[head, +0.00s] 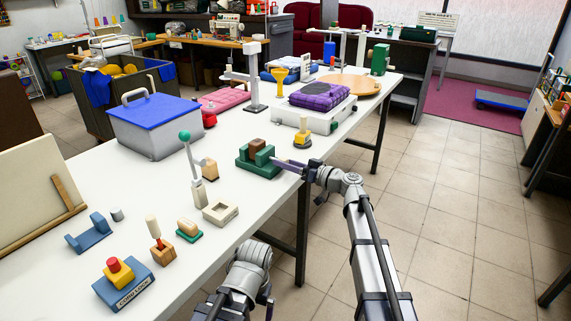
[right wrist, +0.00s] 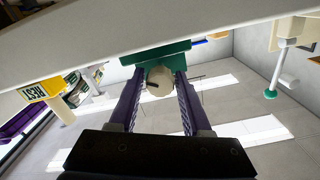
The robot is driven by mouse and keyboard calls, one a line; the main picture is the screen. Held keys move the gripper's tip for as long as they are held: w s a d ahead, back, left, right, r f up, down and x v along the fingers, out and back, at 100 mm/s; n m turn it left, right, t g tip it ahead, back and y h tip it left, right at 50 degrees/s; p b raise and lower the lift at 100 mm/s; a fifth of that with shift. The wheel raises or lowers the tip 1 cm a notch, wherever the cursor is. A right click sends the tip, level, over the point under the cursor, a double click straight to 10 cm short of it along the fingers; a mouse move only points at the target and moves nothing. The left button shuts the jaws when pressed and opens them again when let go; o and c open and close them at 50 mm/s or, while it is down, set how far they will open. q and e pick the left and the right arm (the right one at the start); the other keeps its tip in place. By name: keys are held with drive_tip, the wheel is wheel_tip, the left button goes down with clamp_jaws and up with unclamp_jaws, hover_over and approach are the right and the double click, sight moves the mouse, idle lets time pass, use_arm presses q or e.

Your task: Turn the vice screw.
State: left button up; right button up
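The green vice (head: 258,160) stands on the white table near its right edge, with a brown block (head: 258,147) between its jaws. In the right wrist view the vice (right wrist: 155,52) shows as a green body with a round beige screw knob (right wrist: 160,79) with a dark mark on it. My right gripper (head: 281,162) reaches the vice from the right. In the right wrist view its purple fingers (right wrist: 160,82) stand on both sides of the knob, very close to it; I cannot tell whether they press on it.
A green-knobbed lever (head: 191,155), a beige frame (head: 220,212) and a yellow stamp-like piece (head: 302,135) stand around the vice. A blue-lidded box (head: 155,122) and a scale with a purple bagged comforter (head: 318,97) are farther back.

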drive_tip(key=shift+o, duration=1.3)
drive_tip(key=v, duration=0.7)
drive_tip(key=shift+s+d, duration=0.25)
drive_tip(key=shift+d, duration=0.05)
